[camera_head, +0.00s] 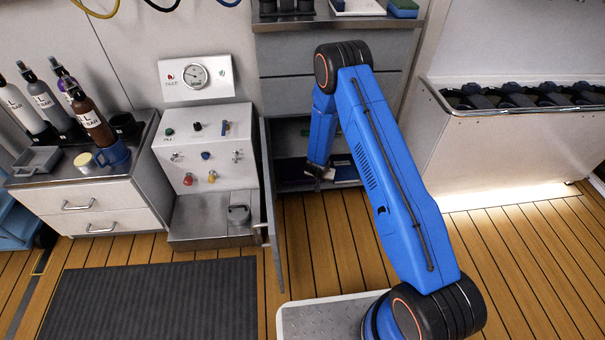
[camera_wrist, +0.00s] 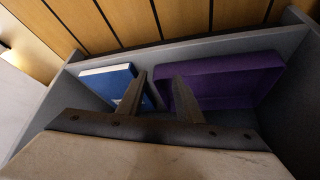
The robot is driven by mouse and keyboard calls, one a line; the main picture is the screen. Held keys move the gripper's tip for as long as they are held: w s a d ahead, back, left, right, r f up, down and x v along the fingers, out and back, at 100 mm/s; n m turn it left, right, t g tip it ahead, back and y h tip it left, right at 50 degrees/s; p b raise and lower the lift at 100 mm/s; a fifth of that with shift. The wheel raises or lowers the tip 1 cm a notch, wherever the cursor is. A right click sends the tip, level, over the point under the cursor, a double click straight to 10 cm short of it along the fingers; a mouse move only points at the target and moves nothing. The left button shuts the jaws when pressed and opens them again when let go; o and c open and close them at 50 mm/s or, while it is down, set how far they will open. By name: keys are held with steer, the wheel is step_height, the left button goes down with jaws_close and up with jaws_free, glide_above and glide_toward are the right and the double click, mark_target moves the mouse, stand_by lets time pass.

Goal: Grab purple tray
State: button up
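The purple tray (camera_wrist: 228,80) stands in the right half of a grey compartment in the wrist view. My gripper (camera_wrist: 157,82) reaches into this compartment with its two fingers apart. The right finger overlaps the tray's left end in the picture; whether it touches the tray I cannot tell. A dark strip shows between the fingers, and I cannot tell whether it is part of the tray. In the head view my gripper (camera_head: 318,172) is low in the open cabinet, and the tray is not clearly made out there.
Grey compartment walls (camera_wrist: 185,47) surround both. The open cabinet door (camera_head: 271,205) stands to the left of my arm. Wooden floor (camera_head: 325,235) in front is clear.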

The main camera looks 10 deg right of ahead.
steer(key=shift+w+d, duration=0.2)
steer(key=shift+w, duration=0.2)
steer(key=shift+w+d, duration=0.25)
steer(key=shift+w, duration=0.35)
steer(key=shift+w+d, duration=0.25)
steer(key=shift+w, duration=0.3)
steer(key=shift+x, duration=1.1)
steer(key=shift+w+d+f, duration=0.15)
steer(key=shift+w+f, duration=0.2)
steer(key=shift+w, duration=0.05)
